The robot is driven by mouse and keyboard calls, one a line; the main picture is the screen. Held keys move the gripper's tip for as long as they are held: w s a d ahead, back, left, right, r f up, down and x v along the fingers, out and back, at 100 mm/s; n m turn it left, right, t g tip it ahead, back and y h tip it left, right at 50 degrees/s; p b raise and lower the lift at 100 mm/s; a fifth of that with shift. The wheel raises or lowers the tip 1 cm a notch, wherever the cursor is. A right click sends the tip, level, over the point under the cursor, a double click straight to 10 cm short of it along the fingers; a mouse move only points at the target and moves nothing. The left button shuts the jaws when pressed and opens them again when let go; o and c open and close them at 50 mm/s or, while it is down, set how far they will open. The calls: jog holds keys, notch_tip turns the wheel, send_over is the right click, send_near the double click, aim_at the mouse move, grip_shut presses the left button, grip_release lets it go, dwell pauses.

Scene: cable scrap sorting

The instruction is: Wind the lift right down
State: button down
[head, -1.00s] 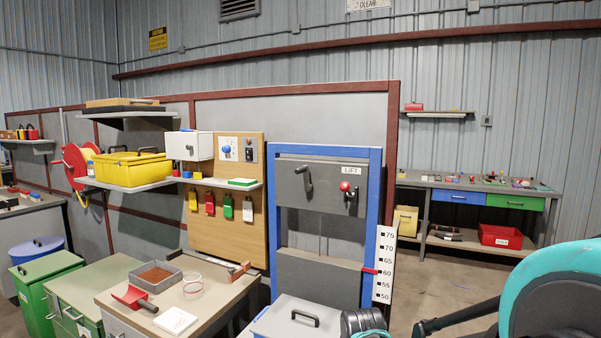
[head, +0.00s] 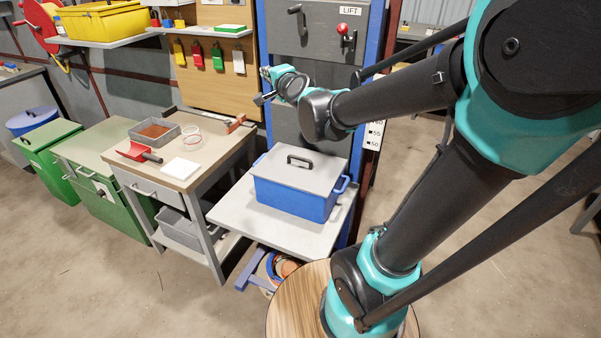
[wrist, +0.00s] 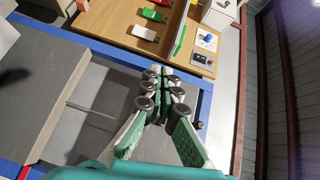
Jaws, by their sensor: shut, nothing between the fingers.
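The lift is a blue upright frame (head: 374,45) with a grey panel (head: 325,35) labelled LIFT. The panel carries a black crank handle (head: 300,14) on the left and a red-knobbed lever (head: 343,30) on the right. The lift's grey platform (head: 235,212) stands low in front, with a lidded blue bin (head: 300,198) on it. My gripper (head: 264,88) is in front of the frame, below the crank and apart from it. In the wrist view my gripper (wrist: 164,76) is shut and empty. My arm hides most of the height scale (head: 374,136), including its pointer.
A workbench (head: 200,165) with a grey tray, red scoop and white pad stands left of the platform. A wooden board (head: 225,65) with coloured tags hangs behind it. Green cabinets (head: 95,185) stand further left. Orange and blue coils (head: 280,266) lie under the platform.

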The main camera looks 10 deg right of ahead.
jog(key=w+d+r+m+t+h, duration=0.2)
jog(key=w+r+m+t+h, duration=0.3)
jog(key=r+m, duration=0.75)
jog(key=m+g+h, duration=0.6)
jog(key=m+h, duration=0.4)
jog(key=m, duration=0.6)
send_near(300, 15)
jog(key=shift+d+r, duration=0.6)
jog(key=shift+d, duration=1.3)
jog(key=shift+w+d, duration=0.3)
jog(key=shift+d, duration=0.1)
jog(key=shift+a, duration=0.1)
